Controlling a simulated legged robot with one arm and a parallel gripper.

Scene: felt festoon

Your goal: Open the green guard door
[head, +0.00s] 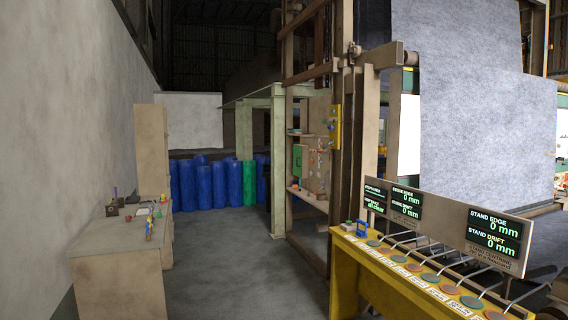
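A small green panel (297,160) shows inside the brown frame structure at the middle of the head view. It may be the green guard door, but it is too small to tell, and no handle or gap can be made out. A brown post partly stands in front of that area. My gripper is not in view.
A yellow console (345,275) with levers, round pads and a display board (440,225) stands at the front right. A bench (115,250) with small items is at left. Blue rolls (205,185) and a green one (249,183) stand behind. The grey floor between is clear.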

